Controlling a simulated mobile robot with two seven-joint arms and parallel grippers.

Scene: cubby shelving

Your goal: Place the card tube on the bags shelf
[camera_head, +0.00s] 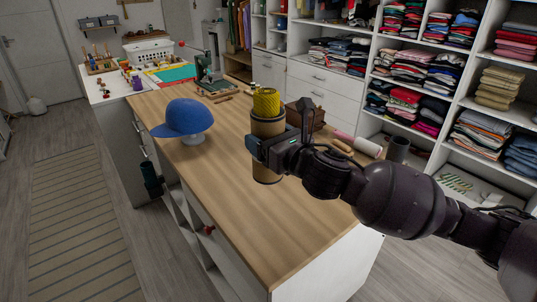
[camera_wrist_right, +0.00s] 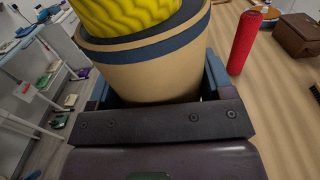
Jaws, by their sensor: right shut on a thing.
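The card tube (camera_head: 268,130) is a tan cylinder with a dark band near its top and a yellow patterned item (camera_head: 266,102) sticking out of it. My right gripper (camera_head: 271,149) is shut around its side and holds it upright over the wooden worktop; I cannot tell whether its base touches. In the right wrist view the tube (camera_wrist_right: 150,75) fills the space between the blue fingers, and the yellow item (camera_wrist_right: 125,14) rises from its rim. No shelf is clearly recognisable as the bags shelf. My left gripper is not in view.
Cubby shelving (camera_head: 375,65) with folded clothes lines the back right. The near worktop is clear.

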